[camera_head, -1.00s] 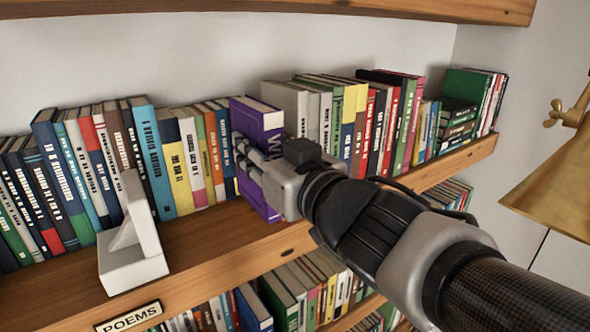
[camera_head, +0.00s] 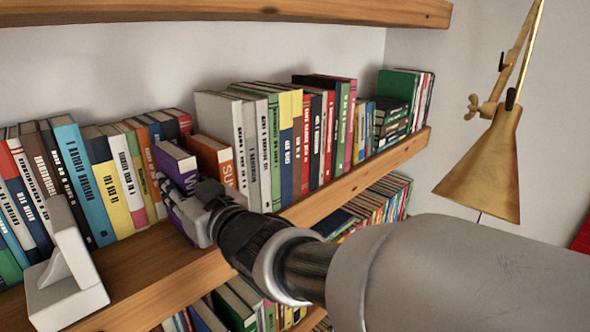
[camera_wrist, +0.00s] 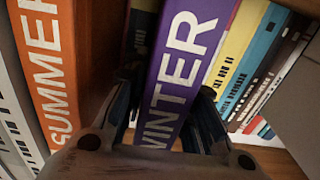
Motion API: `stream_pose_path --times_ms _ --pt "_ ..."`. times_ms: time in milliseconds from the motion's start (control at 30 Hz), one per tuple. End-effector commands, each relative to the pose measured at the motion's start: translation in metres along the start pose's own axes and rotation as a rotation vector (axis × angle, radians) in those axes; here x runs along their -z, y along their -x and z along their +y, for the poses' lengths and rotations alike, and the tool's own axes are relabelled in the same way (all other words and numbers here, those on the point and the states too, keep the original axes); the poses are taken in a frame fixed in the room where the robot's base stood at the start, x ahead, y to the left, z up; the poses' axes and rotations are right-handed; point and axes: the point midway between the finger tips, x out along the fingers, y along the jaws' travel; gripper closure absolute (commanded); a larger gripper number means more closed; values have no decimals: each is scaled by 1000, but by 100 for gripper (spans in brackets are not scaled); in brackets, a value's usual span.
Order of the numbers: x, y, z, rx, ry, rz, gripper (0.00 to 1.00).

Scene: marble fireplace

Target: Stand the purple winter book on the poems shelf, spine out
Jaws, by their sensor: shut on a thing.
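The purple winter book (camera_head: 176,160) stands roughly upright in the row on the shelf (camera_head: 150,262), with its spine facing out. In the wrist view its WINTER title (camera_wrist: 178,75) reads along the spine. My gripper (camera_head: 184,205) is shut on the book's lower part, with one finger on each side (camera_wrist: 165,105). The orange SUMMER book (camera_head: 213,158) stands just right of it, and it shows at the left in the wrist view (camera_wrist: 45,70). Whether the purple book's bottom touches the shelf is hidden by my gripper.
Several books (camera_head: 105,180) stand to the left, and grey and coloured books (camera_head: 250,140) to the right. A white bookend (camera_head: 65,280) sits at the shelf's front left. A brass lamp (camera_head: 485,165) hangs at the right. Another shelf of books (camera_head: 370,210) lies below.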

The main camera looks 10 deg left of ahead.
Motion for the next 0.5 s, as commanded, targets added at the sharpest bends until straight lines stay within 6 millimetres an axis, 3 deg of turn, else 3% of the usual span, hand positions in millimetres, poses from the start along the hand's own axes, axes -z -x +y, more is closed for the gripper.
stream_pose_path --times_ms 367,400,500 --pt "-3 0 0 1 1 5 100" --pt "-5 0 0 0 0 1 75" --pt "-3 0 0 0 0 1 68"
